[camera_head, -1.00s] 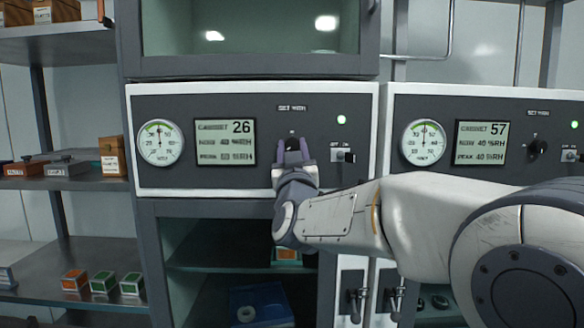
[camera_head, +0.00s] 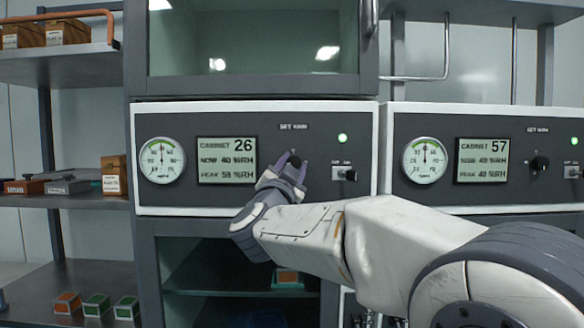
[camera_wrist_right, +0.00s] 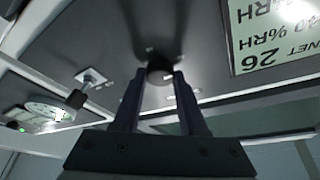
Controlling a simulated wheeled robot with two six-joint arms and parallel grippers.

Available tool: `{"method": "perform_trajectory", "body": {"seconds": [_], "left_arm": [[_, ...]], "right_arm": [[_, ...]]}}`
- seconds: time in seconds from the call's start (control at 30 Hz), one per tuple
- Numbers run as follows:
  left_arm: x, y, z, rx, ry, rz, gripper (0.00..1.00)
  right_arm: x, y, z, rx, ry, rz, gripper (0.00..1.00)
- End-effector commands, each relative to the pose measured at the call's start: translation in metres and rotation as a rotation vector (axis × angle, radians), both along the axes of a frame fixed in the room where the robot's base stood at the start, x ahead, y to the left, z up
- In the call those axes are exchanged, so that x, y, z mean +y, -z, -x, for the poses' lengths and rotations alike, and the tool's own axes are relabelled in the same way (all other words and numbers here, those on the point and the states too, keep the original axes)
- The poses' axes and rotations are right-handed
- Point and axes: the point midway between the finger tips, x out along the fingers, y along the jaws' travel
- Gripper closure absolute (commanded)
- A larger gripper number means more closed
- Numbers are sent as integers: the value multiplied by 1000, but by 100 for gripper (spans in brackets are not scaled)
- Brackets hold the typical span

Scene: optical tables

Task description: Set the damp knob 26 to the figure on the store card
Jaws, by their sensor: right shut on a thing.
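The knob of cabinet 26 (camera_head: 295,160) is on the dark panel under the "SET %RH" label, mostly hidden by my right gripper (camera_head: 287,164). In the right wrist view, the dark round knob (camera_wrist_right: 160,72) sits between the fingertips of my right gripper (camera_wrist_right: 159,78), which is shut on it. The cabinet 26 display (camera_head: 227,160) reads NOW 40 %RH and PEAK 58 %RH. The knob's pointer and scale cannot be read. No readable store card shows. My left gripper is not in view.
A switch (camera_head: 344,174) and green lamp (camera_head: 343,138) are right of the knob; a round gauge (camera_head: 162,160) is at left. The similar cabinet 57 panel (camera_head: 481,200) stands at right, with its own knob (camera_head: 539,163). Shelves with small boxes (camera_head: 97,305) are at left.

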Motion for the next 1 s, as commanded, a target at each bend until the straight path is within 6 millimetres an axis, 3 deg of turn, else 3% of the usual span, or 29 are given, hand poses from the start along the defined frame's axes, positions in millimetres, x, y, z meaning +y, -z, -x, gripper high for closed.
{"method": "perform_trajectory", "body": {"seconds": [0.53, 0.57, 0.6, 0.63, 1.0], "left_arm": [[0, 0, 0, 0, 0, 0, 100], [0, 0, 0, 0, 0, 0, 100], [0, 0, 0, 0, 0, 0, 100], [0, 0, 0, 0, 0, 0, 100], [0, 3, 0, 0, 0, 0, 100]], "right_arm": [[0, 0, 0, 0, -1, -22, 100], [0, 0, 0, 0, -1, -22, 47], [0, 0, 0, 0, -1, -22, 32], [0, 0, 0, 0, -1, -22, 28], [1, 2, 4, -2, -1, -22, 28]]}}
